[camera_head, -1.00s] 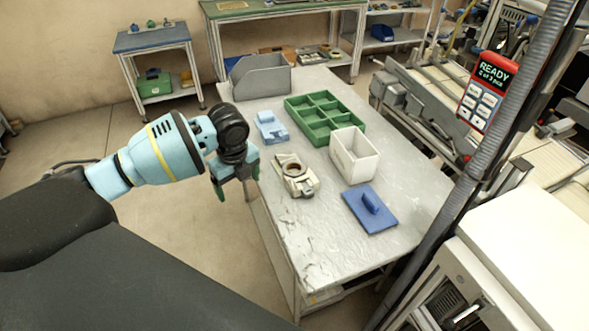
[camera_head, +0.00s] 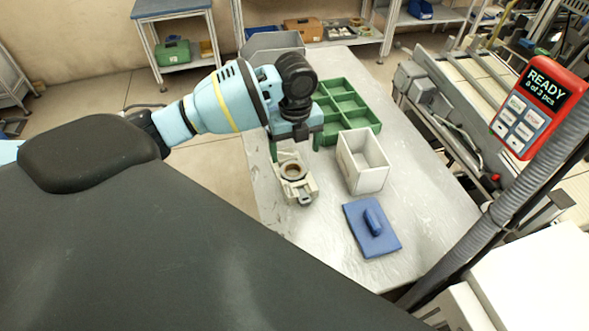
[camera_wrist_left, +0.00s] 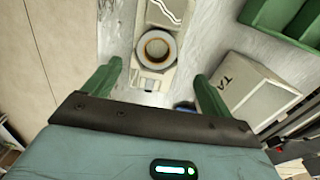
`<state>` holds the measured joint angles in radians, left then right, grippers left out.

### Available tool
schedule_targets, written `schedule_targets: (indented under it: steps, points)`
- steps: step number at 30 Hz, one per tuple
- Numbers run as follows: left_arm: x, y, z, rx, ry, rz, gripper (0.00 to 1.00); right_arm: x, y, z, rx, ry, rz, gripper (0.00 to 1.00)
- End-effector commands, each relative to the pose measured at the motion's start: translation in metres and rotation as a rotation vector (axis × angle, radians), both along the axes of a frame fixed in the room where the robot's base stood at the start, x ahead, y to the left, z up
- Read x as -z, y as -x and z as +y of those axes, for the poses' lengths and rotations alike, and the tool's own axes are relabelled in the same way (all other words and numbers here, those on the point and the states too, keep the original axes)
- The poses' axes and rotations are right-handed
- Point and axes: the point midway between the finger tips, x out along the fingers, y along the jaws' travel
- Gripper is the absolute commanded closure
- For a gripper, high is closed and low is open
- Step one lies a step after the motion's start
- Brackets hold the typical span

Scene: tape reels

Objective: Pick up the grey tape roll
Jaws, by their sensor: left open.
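The grey tape roll (camera_head: 292,171) lies flat on a beige, block-like holder (camera_head: 299,190) near the left edge of the table. In the left wrist view the roll (camera_wrist_left: 143,50) shows as a pale grey ring with a brownish inner core. My left gripper (camera_head: 295,148) is open and empty, its green fingers pointing down above the far side of the holder. In the left wrist view my left gripper (camera_wrist_left: 158,74) has its fingers spread wide, with the roll ahead, between their lines. I see no contact with the roll. My right gripper is not in view.
A white box (camera_head: 364,178) stands close to the right of the holder. A blue flat plate with a handle (camera_head: 371,240) lies in front. A green divided tray (camera_head: 367,117) and a grey bin (camera_head: 262,45) are farther back.

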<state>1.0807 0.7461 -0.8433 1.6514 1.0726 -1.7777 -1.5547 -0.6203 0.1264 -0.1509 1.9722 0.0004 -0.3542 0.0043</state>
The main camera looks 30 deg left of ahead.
Motion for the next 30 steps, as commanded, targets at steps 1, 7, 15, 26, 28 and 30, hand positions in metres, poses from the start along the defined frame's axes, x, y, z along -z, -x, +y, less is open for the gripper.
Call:
schedule_targets:
  steps: [1, 7, 15, 26, 28, 30]
  points:
    - [0.007, 0.001, 0.0, -0.001, -0.001, 0.004, 0.15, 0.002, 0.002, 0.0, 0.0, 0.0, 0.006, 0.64]
    - [0.022, 0.001, 0.001, 0.0, 0.0, 0.003, 0.15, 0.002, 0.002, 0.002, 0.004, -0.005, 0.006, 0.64]
    - [0.041, 0.002, 0.007, -0.002, -0.003, 0.005, 0.15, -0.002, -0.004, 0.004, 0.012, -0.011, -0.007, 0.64]
    - [0.073, 0.002, 0.01, 0.0, -0.001, 0.0, 0.15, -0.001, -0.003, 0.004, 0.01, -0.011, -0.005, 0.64]
    - [0.073, 0.002, 0.01, 0.0, -0.001, -0.001, 0.15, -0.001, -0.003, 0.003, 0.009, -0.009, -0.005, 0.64]
    - [0.073, 0.002, 0.01, 0.0, -0.001, -0.001, 0.15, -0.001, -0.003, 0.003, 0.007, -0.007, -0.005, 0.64]
